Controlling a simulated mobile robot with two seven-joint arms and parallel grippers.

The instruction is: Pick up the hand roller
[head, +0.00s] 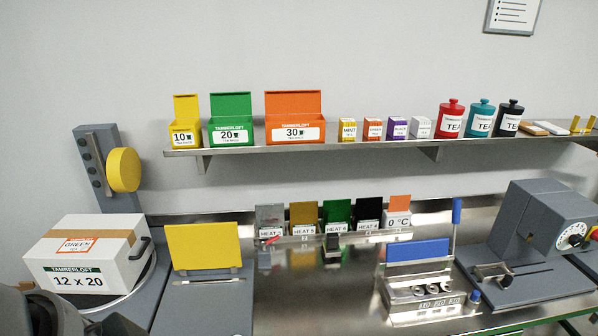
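I cannot clearly make out a hand roller in the head view. A small dark upright tool (333,246) stands on the steel bench in front of the labelled card holders; it is too small to tell whether it is the roller. A small red-handled item (272,239) lies to its left, also unclear.
A white carton (100,272) sits at left beside a yellow-panelled grey stand (203,247). A blue-barred sealer (418,250) and a grey machine (548,222) stand at right. A wall shelf (370,139) carries boxes and tins. Bench (330,300) front-centre is clear.

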